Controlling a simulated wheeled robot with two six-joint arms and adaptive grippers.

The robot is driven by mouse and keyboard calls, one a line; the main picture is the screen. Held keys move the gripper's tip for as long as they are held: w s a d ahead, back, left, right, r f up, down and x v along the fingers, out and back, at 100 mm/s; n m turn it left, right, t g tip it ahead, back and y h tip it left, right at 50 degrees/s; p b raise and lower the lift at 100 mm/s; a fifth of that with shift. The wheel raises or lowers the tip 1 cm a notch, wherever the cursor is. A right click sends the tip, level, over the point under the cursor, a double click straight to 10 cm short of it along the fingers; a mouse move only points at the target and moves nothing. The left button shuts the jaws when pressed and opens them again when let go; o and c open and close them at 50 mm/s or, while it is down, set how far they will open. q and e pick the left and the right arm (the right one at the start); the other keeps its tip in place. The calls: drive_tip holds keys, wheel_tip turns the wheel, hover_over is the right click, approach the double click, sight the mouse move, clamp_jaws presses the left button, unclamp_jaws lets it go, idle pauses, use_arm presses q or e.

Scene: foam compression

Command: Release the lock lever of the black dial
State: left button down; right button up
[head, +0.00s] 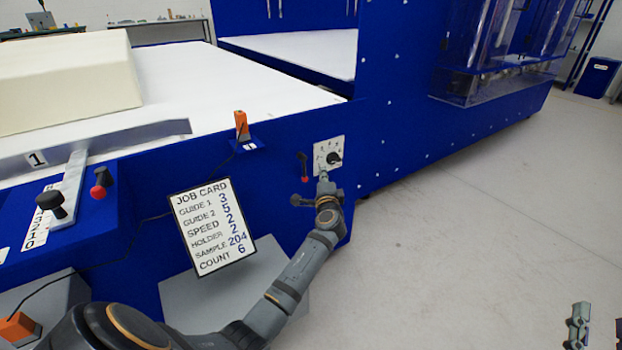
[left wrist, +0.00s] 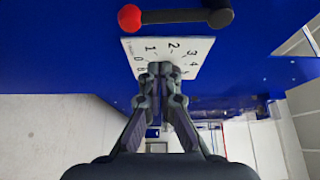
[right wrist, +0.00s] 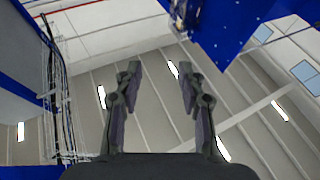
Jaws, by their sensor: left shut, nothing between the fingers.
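The black dial (head: 334,158) sits on a white numbered plate (head: 320,150) on the blue machine side. The plate also shows in the left wrist view (left wrist: 185,48), where my fingers hide the dial. The lock lever (head: 303,160) is black with a red ball end and is left of the plate, pointing down. It also shows along the top of the left wrist view (left wrist: 175,16), its red ball at left. My left gripper (left wrist: 160,68) is shut and empty in front of the plate, apart from the lever. My right gripper (right wrist: 157,75) is open and empty, away from the machine.
A job card (head: 212,226) stands left of my left arm. An orange-and-black device (head: 241,126) sits on a small blue ledge above it. Another lever with a red knob (head: 99,190) is at the left by a pale foam block (head: 70,80).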

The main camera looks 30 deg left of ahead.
use_arm(q)
drive_tip(key=shift+s+a, duration=1.35)
drive_tip(key=shift+a, duration=0.05)
use_arm(e)
drive_tip(key=shift+s+r+t, duration=0.2)
drive_tip(key=shift+r+t, duration=0.1)
drive_tip(key=shift+r, duration=0.3)
drive_tip(key=shift+s+r+t, duration=0.15)
drive_tip(key=shift+r+t, duration=0.15)
drive_tip(key=shift+r, duration=0.3)
